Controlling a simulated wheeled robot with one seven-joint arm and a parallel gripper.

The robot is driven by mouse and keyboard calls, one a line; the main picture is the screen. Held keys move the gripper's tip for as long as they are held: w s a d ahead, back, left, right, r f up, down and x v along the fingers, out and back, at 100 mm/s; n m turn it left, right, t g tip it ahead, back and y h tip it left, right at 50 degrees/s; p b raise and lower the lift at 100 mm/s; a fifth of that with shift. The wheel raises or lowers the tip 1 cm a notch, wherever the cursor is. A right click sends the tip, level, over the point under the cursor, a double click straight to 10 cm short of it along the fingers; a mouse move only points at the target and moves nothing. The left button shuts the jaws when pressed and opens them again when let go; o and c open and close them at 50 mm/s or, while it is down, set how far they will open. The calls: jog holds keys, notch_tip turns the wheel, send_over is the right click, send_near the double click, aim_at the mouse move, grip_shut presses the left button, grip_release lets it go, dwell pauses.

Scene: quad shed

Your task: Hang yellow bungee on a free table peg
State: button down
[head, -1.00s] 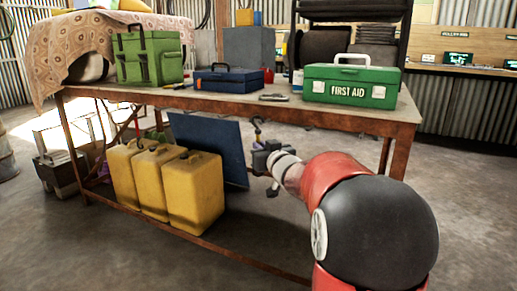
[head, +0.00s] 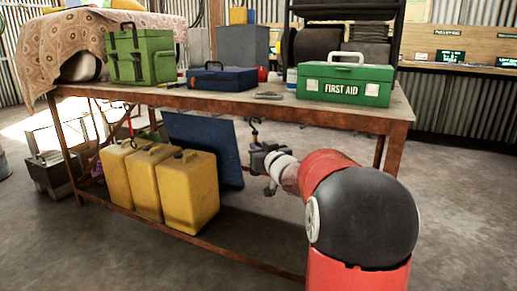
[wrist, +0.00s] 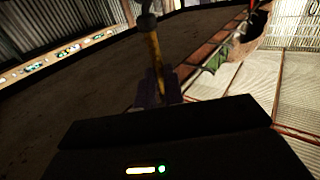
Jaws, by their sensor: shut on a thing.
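My gripper (head: 260,148) is in front of the workbench (head: 240,97), a little below its front edge in the head view. It is shut on the yellow bungee (wrist: 155,62), which stands up from the fingers in the wrist view as a yellow strap with a dark, rounded upper end. In the head view a small dark hook shape (head: 254,127) shows above the fingers. The lower part of the bungee is hidden by the gripper.
Beneath are yellow jerrycans (head: 188,190) and a blue panel (head: 205,148). The floor before the bench is open.

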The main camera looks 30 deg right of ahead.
jog(key=c, duration=1.4)
grip_release()
jog(key=shift+c, duration=0.2)
jog(key=s+a+r+m+g+h+p, duration=0.1)
jog(key=s+a+r+g+h+p, duration=0.2)
jog(key=s, duration=0.4)
jog(key=s+a+r+m+g+p, duration=0.1)
jog(key=s+a+p, duration=0.25)
jog(key=s, duration=0.45)
jog(key=s+a+f+n+g+y+p, duration=0.1)
jog(key=s+a+f+g+y+p, duration=0.1)
jog(key=s+a, duration=0.5)
jog(key=s+a+f+n+g+y+p, duration=0.1)
jog(key=s+a+g, duration=0.5)
jog(key=s, duration=0.8)
notch_tip(320, 180, down, 3)
jog(key=shift+s+a+r+n+y+p, duration=0.1)
jog(key=shift+s+a+n+y+p, duration=0.25)
jog(key=shift+a+y+p, duration=0.4)
